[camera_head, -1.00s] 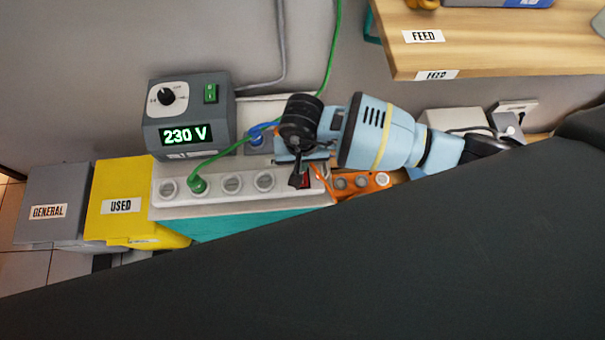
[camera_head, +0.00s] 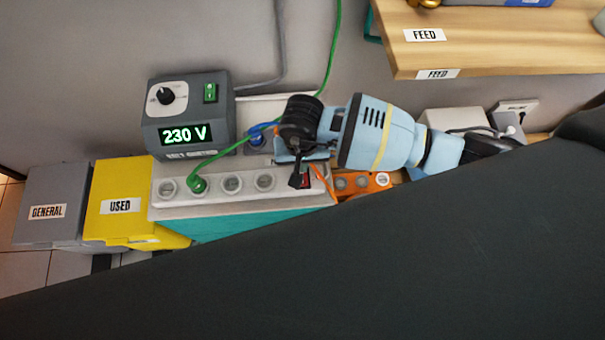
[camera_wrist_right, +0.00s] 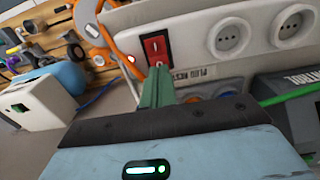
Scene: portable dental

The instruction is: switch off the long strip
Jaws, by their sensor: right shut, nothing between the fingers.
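The long white strip (camera_head: 213,198) lies on the bench with a row of round sockets. A green plug (camera_head: 198,185) sits in one socket. Its red rocker switch (camera_head: 306,181) is at the strip's right end, partly hidden by my gripper. In the right wrist view the switch (camera_wrist_right: 156,47) shows I and O marks. My right gripper (camera_head: 297,181) is shut and empty, pointing down at the switch. Its fingertips (camera_wrist_right: 158,72) are at the O end; whether they touch it I cannot tell. My left gripper is not in view.
A grey unit (camera_head: 187,118) reading 230 V stands behind the strip, with a green switch. An orange strip (camera_head: 362,184) lies to the right. Yellow USED (camera_head: 122,190) and grey GENERAL (camera_head: 50,195) bins stand left. A wooden FEED shelf (camera_head: 500,45) overhangs at the upper right.

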